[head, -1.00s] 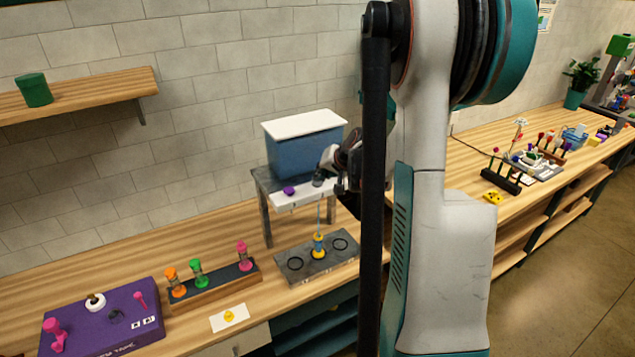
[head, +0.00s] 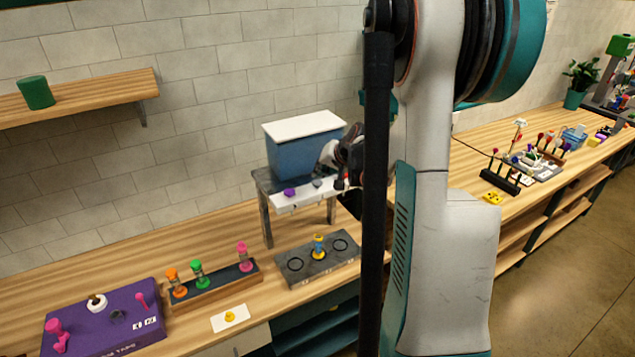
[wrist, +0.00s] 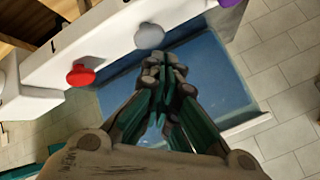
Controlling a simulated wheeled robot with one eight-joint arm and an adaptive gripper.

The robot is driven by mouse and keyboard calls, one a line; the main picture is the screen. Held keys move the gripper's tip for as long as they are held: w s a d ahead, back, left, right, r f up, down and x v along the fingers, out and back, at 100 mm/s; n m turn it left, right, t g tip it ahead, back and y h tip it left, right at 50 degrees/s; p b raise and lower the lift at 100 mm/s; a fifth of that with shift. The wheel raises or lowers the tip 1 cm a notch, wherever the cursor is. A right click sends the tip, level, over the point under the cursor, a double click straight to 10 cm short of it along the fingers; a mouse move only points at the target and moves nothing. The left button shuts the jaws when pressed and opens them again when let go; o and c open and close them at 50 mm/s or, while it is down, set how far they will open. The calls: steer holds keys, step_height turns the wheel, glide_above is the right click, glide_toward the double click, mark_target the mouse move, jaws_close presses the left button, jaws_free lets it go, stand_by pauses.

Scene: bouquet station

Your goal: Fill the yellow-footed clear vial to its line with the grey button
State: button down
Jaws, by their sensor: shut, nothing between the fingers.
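The yellow-footed clear vial (head: 319,248) stands upright at the middle ring of the dark grey plate (head: 286,258), below the dispenser. It is too small to read its liquid level or line. The grey button (head: 317,184) is on the dispenser's white front panel (head: 300,199); it also shows in the wrist view (wrist: 149,36). My gripper (wrist: 166,68) is shut and empty, its fingertips close to the grey button; I cannot tell the exact gap. In the head view my arm partly hides my gripper (head: 342,184).
A purple button (head: 290,192) and a red button (wrist: 80,75) flank the grey one. The blue tank (head: 305,154) is behind. A rack (head: 215,285) of several colour-footed vials, a card (head: 229,318) and a purple box (head: 105,325) stand to the left.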

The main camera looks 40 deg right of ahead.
mark_target(320, 181)
steer(key=shift+r, duration=0.1)
steer(key=shift+r+p, duration=1.4)
steer(key=shift+r, duration=1)
stand_by(0.5)
step_height(320, 181, up, 4)
steer(key=shift+f, duration=0.1)
stand_by(0.4)
steer(key=shift+f, duration=0.15)
steer(key=shift+f+b, duration=2.95)
steer(key=shift+f, duration=1.35)
